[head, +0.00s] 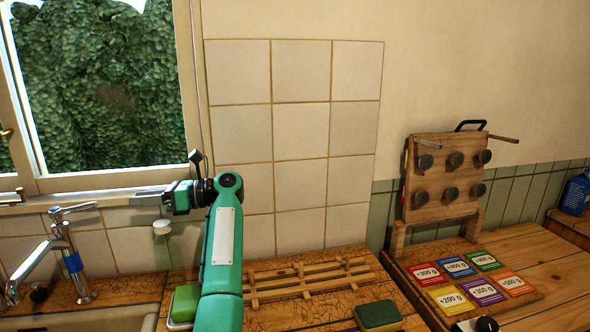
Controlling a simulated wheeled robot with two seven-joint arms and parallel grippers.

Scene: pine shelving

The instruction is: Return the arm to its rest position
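My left arm (223,250) is teal and rises from the bottom of the head view, left of the middle. Its elbow-like bend is at the top, in front of the tiled wall. My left gripper (142,198) points left, at the height of the window sill, above the sink area. Its grey fingers are seen edge-on, so I cannot tell whether they are open or shut. I see no object held in it. My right gripper is not in view.
A faucet (70,258) stands left of the arm. A green sponge (184,303) lies by the arm, another sponge (378,316) at the front. A wooden rack (308,279) lies on the counter. A pegboard stand (444,180) and coloured weight cards (483,291) are at right.

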